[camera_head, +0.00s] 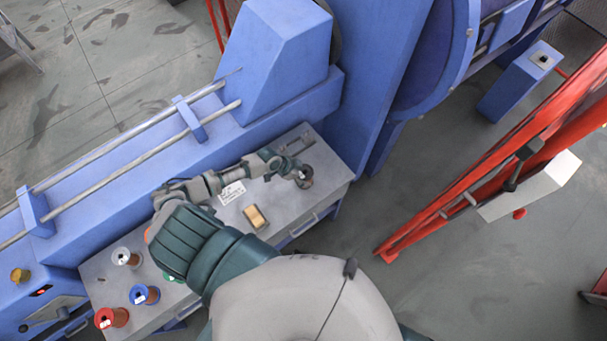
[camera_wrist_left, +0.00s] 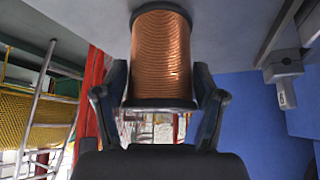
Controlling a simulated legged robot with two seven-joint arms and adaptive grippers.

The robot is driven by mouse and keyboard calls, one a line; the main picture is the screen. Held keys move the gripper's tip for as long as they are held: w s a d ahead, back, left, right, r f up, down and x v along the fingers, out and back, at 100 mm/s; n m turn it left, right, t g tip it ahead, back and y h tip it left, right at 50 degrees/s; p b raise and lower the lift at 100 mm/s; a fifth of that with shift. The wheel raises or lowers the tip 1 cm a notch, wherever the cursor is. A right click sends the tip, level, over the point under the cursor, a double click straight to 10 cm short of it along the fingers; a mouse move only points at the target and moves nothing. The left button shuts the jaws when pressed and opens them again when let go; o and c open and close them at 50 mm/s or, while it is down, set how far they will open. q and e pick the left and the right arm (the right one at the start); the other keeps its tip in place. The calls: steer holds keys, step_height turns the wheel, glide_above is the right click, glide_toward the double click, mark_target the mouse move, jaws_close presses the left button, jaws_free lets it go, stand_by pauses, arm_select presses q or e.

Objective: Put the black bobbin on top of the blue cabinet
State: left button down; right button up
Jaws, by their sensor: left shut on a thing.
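The black bobbin (camera_head: 305,181), wound with copper wire, is at the right end of the long grey-topped cabinet (camera_head: 334,178), which shows some blue below. My left gripper (camera_head: 297,171) is shut on it. In the left wrist view the bobbin (camera_wrist_left: 161,55) sits between the two dark fingers, its far end towards a grey surface (camera_wrist_left: 235,20). I cannot tell whether it touches that surface. My right gripper is not in view.
Red (camera_head: 112,317), blue (camera_head: 144,294) and white (camera_head: 126,257) bobbins stand at the left end of the top, with a green one partly hidden by my arm. A yellow block (camera_head: 255,217) lies mid-top. The blue machine (camera_head: 285,55) rises behind; a red frame (camera_head: 480,180) stands right.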

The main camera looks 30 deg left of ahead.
arm_select(q)
steer(key=shift+w, duration=0.1)
steer(key=shift+c, duration=0.5)
jaws_free()
steer(key=shift+a, duration=0.15)
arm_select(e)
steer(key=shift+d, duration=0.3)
arm_select(q)
steer(key=shift+a+r, duration=0.1)
steer(key=v, duration=1.1)
steer(key=shift+s+r+p, duration=0.25)
steer(key=shift+r+p, duration=0.05)
steer(key=shift+r, duration=0.05)
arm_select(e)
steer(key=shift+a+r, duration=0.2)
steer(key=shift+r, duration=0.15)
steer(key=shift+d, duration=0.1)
